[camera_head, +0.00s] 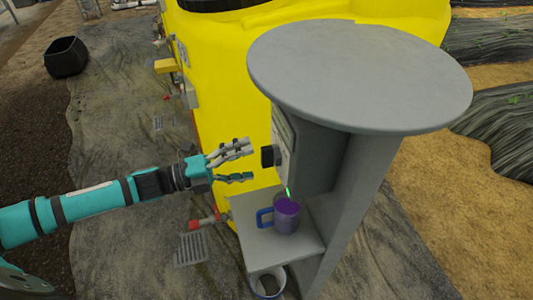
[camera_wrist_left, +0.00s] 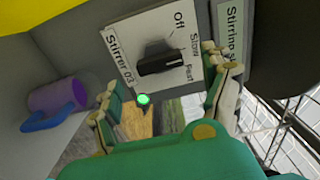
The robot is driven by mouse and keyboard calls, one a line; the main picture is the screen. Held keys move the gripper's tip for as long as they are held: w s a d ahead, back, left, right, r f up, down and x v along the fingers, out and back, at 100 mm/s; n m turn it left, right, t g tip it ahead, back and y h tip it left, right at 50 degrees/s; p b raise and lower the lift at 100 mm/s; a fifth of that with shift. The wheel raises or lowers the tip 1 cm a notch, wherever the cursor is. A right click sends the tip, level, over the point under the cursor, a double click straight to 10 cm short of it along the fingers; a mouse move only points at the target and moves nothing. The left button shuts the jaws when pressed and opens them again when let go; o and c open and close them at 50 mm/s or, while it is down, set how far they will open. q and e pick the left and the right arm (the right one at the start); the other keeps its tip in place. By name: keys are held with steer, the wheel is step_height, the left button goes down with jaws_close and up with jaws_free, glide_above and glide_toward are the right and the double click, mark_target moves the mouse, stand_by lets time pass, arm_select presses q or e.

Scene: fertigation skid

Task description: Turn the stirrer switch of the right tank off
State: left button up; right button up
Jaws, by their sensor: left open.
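The black stirrer switch knob (camera_head: 268,156) sticks out from a white plate on the grey post. In the left wrist view, the knob (camera_wrist_left: 162,61) sits on a plate (camera_wrist_left: 125,45) reading "Stirrer 03", with Off, Slow and Fast marks. I cannot tell for certain which mark it points at. My left gripper (camera_head: 250,160) is open and empty, just left of the knob and apparently apart from it. In the wrist view its fingers (camera_wrist_left: 162,82) frame the knob from both sides. My right gripper is not in view.
A purple mug (camera_head: 286,217) with a blue handle stands on a small shelf (camera_head: 258,242) below the switch. A green light (camera_wrist_left: 143,99) shows by the plate. A round grey top (camera_head: 360,75) overhangs the post. A yellow tank (camera_head: 225,70) stands behind.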

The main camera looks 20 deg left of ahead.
mark_target(262, 159)
arm_select(q)
steer(key=p+x, duration=0.1)
steer(key=x, duration=0.4)
steer(key=shift+w+d, duration=0.15)
steer(key=shift+d, duration=0.05)
steer(key=c, duration=1.2)
steer(key=n+p, duration=0.2)
steer(key=n, duration=0.2)
steer(key=shift+r+p, duration=0.1)
steer(key=shift+p, duration=0.25)
steer(key=shift+n+p, duration=1.05)
steer(key=shift+n, duration=1.35)
